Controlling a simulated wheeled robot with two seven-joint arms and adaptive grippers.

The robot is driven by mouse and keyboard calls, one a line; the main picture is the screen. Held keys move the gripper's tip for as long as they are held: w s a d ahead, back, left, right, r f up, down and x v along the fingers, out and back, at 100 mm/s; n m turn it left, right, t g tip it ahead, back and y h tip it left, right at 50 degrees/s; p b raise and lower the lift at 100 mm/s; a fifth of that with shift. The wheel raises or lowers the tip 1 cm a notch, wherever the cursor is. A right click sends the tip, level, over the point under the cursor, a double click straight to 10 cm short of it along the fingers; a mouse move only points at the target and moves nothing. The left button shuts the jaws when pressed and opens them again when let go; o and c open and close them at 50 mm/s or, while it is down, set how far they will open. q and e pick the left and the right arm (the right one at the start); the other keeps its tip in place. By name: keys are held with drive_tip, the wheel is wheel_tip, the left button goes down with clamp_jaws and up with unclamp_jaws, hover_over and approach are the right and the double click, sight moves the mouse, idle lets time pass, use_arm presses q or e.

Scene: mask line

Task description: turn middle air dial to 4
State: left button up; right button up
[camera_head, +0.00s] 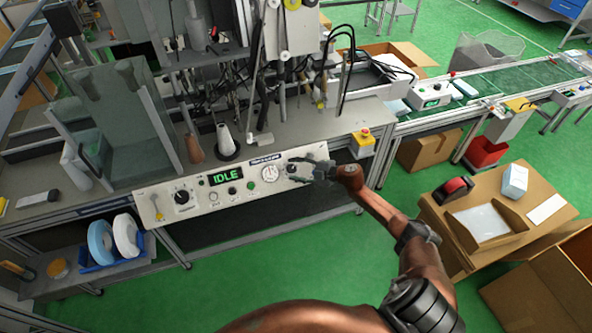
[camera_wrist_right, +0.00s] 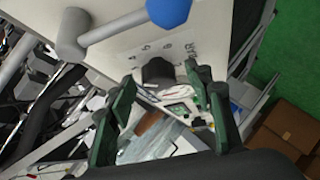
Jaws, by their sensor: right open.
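A light control panel (camera_head: 238,187) runs along the front of the machine bench. It carries a green IDLE display (camera_head: 225,176), a round gauge (camera_head: 270,174), small knobs and a large black dial (camera_head: 183,197) at left. My right gripper (camera_head: 299,171) is at the panel's right part, over a dark knob that it partly hides. In the right wrist view, the black knob (camera_wrist_right: 158,72) lies ahead between the open fingers of my right gripper (camera_wrist_right: 161,80), with small printed marks beyond it. Contact and the dial's exact setting cannot be told. My left gripper is out of view.
A grey lever with a blue ball end (camera_wrist_right: 168,11) juts near the fingers in the wrist view. A yellow box with a red button (camera_head: 362,143) sits right of the panel. Cardboard boxes (camera_head: 478,207) stand at right. Green floor lies before the bench.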

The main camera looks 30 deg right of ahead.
drive_tip(key=v, duration=1.2)
